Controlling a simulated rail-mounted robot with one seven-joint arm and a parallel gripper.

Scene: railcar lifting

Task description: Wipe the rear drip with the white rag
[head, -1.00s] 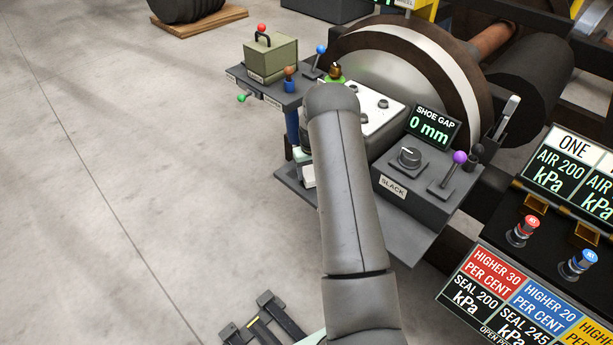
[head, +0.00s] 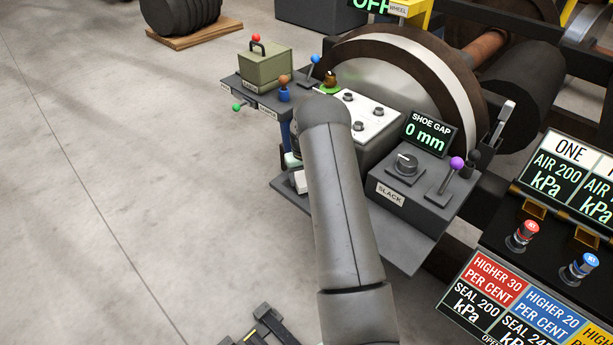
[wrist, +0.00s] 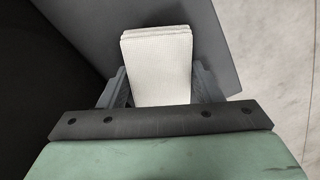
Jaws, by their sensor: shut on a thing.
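The white rag (wrist: 157,65) is a folded, ribbed pad between the two fingers of my gripper (wrist: 160,88) in the wrist view. The gripper is shut on it, and the rag's far end sticks out past the fingers. In the head view a white bit of the rag (head: 301,182) shows at the left of my forearm, by the grey lower shelf (head: 398,246). My arm hides most of the gripper there. In the wrist view a grey plate (wrist: 222,40) lies beyond the rag; I cannot tell whether they touch. I cannot make out the rear drip in either view.
A SLACK box (head: 415,185) with a knob and purple lever stands right of my arm, beside a white panel (head: 372,125). A side shelf (head: 245,88) bears a green box (head: 266,66) and small levers. A large wheel (head: 455,85) stands behind. Open floor (head: 90,150) lies left.

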